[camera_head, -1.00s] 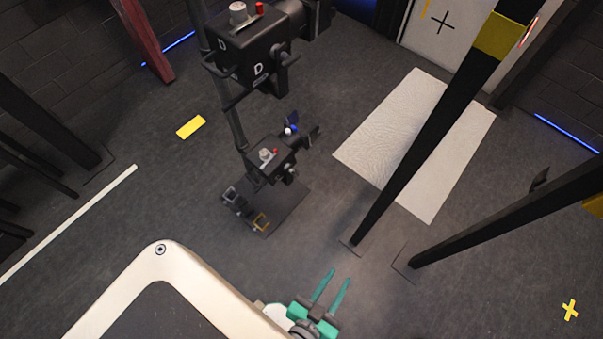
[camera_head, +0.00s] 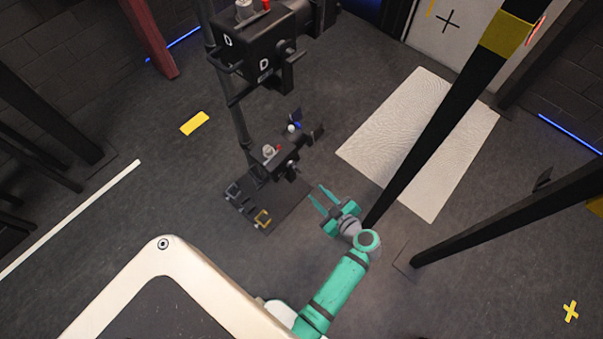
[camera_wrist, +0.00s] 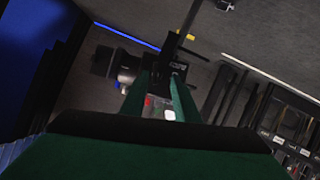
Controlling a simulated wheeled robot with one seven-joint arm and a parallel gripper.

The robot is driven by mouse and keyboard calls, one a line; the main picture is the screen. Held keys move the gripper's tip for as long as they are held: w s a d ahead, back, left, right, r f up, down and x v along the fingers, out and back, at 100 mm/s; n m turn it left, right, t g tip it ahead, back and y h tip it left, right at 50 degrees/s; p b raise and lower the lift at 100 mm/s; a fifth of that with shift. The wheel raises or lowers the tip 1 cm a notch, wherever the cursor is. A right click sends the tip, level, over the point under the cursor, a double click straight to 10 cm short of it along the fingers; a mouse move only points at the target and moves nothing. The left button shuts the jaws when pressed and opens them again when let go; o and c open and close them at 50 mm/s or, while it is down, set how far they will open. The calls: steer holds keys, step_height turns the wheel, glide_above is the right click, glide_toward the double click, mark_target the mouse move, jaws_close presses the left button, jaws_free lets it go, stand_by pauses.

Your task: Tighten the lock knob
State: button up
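A black box marked D (camera_head: 258,58) is mounted on a dark post, with a grey knob and a red button on top and a dark knob (camera_head: 287,50) on its side. A smaller black unit (camera_head: 270,165) sits lower, with a grey top knob (camera_head: 269,151) and a dark side knob (camera_head: 292,170). I cannot tell which knob is the lock knob. My gripper (camera_head: 315,192) is open and empty, apart from the lower unit and to its right. In the wrist view, a black device (camera_wrist: 158,78) with red and white parts shows near and partly behind the open fingers.
A dark slanted pole (camera_head: 430,140) stands close to the right of my gripper. Another dark pole (camera_head: 510,215) is farther right. A dark base plate (camera_head: 290,205) with small clamps lies under the lower unit. A pale mat (camera_head: 425,140) lies behind the pole.

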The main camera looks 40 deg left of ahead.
mark_target(299, 172)
steer(key=shift+n+g+y, duration=0.5)
steer(key=shift+n, duration=0.3)
steer(key=x, duration=0.3)
steer(key=r+x, duration=0.1)
steer(key=x, duration=0.3)
steer(key=w+r+x, duration=0.1)
steer(key=x, duration=0.3)
steer(key=shift+a, duration=0.45)
jaws_close()
